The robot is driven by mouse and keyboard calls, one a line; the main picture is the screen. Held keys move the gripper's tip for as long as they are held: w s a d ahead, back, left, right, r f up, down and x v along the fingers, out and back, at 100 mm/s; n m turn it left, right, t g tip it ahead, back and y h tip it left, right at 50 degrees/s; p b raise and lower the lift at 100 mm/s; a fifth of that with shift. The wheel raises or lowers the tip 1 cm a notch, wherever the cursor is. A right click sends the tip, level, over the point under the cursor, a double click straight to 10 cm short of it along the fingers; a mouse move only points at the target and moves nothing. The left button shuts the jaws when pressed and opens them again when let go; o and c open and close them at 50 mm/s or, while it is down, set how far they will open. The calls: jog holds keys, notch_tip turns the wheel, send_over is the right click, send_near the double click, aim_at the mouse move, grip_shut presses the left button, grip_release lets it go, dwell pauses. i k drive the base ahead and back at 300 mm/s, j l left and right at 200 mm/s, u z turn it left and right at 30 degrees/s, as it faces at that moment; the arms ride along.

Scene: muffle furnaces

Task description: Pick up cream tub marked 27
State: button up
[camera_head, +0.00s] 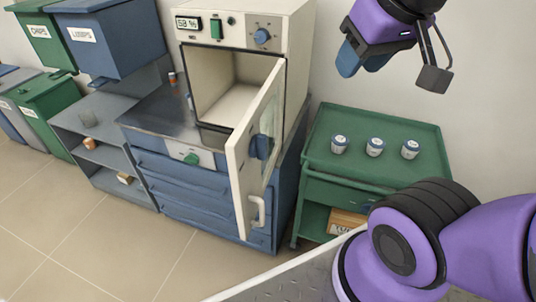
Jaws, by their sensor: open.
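My gripper (362,61) is at the top of the view, above and apart from the trolley. It is open and holds nothing that I can see.
A cream furnace (210,58) stands left of the trolley (375,182) on a blue cabinet (205,215). Its door (250,165) hangs open towards the trolley. Blue (115,45) and green (45,100) bins are at the left. The trolley top around the tubs is clear.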

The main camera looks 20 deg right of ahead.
aim_at(339, 142)
jog(key=k+l+u, duration=0.1)
jog(key=l+u, duration=0.15)
jog(key=k+l+u, duration=0.25)
jog(key=l, duration=0.2)
jog(key=l+u, duration=0.2)
jog(key=l, duration=0.15)
jog(key=k, duration=0.05)
